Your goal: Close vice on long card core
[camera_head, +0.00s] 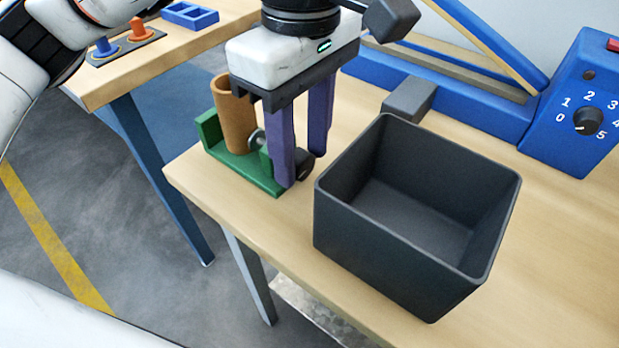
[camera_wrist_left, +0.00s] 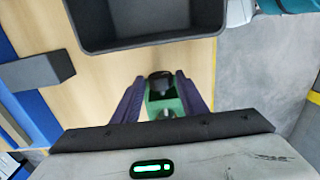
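The long card core (camera_head: 235,115) is a brown tube standing upright in the green vice (camera_head: 245,172), near the table's left corner. A grey screw part (camera_head: 257,139) shows beside it, and a dark knob (camera_head: 304,164) sits at the vice's right end. My left gripper (camera_head: 300,168) points down with its purple fingers apart, one on each side of the knob. In the left wrist view the knob (camera_wrist_left: 160,82) lies between the fingertips, with a visible gap on each side. The gripper hides part of the core and vice. My right gripper is not in view.
A deep dark grey open bin (camera_head: 400,250) stands just right of the vice. A blue machine (camera_head: 575,105) with a numbered dial is behind it, with a grey block (camera_head: 408,97) in front. Another table (camera_head: 150,65) at the left holds a blue tray (camera_head: 190,15) and small pegs.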

